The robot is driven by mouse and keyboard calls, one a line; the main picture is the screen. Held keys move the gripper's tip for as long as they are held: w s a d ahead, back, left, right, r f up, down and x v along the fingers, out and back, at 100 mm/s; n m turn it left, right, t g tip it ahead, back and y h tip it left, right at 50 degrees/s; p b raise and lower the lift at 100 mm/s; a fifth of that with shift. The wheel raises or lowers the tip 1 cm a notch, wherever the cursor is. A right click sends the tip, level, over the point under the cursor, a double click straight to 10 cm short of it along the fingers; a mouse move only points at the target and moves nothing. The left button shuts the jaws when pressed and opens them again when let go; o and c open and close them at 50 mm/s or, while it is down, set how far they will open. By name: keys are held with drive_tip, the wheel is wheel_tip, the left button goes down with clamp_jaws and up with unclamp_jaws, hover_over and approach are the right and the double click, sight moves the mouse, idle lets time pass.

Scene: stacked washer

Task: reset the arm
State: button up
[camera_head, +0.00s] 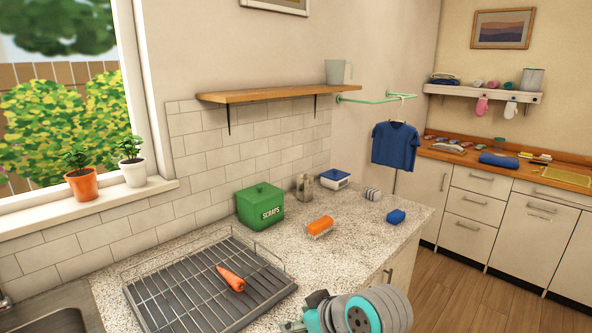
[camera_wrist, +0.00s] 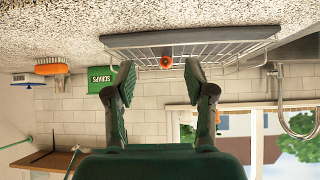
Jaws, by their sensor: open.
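My gripper (camera_wrist: 160,82) is open in the wrist view, its two dark fingers spread wide with nothing between them. That view is upside down, with the counter at the top. Beyond the fingertips, the end of a carrot (camera_wrist: 166,60) shows on the dish rack (camera_wrist: 225,52). In the head view my arm (camera_head: 362,312) comes in at the bottom, grey and teal. The fingers are not clearly seen there. The carrot (camera_head: 231,278) lies on the dish rack (camera_head: 180,300), left of my arm and apart from it.
A green scraps bin (camera_head: 260,207), an orange brush (camera_head: 319,227) and a blue sponge (camera_head: 396,217) stand on the speckled counter (camera_head: 345,255). A wooden shelf (camera_head: 265,94) juts from the wall above. A blue shirt (camera_head: 396,145) hangs at the right. A sink (camera_head: 45,322) is at the lower left.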

drive_tip(key=s+d+f+m+t+h, duration=0.1)
drive_tip(key=s+d+f+m, duration=0.15)
drive_tip(key=f, duration=0.45)
drive_tip(key=s+d+f+m+t, duration=0.1)
drive_tip(key=s+d+f, duration=0.25)
drive_tip(key=f, duration=0.35)
drive_tip(key=s+d+f+m+t+h, duration=0.25)
drive_tip(key=s+d+f, duration=0.25)
drive_tip(key=s+f, duration=0.45)
drive_tip(key=s+d+r+m+t+h, duration=0.1)
drive_tip(key=s+d, duration=0.1)
drive_tip(key=s, duration=0.6)
drive_tip(key=s+d+r+m+t+h, duration=0.1)
drive_tip(key=s+d, duration=0.2)
drive_tip(key=s, duration=0.5)
drive_tip(key=s+d+r, duration=0.1)
drive_tip(key=s+r, duration=0.2)
drive_tip(key=s, duration=0.3)
drive_tip(key=s+r+t, duration=0.1)
drive_tip(key=s+r, duration=0.3)
drive_tip(key=s, duration=0.3)
drive_tip(key=shift+s+d+r+h, duration=0.15)
drive_tip(key=shift+d+h, duration=0.2)
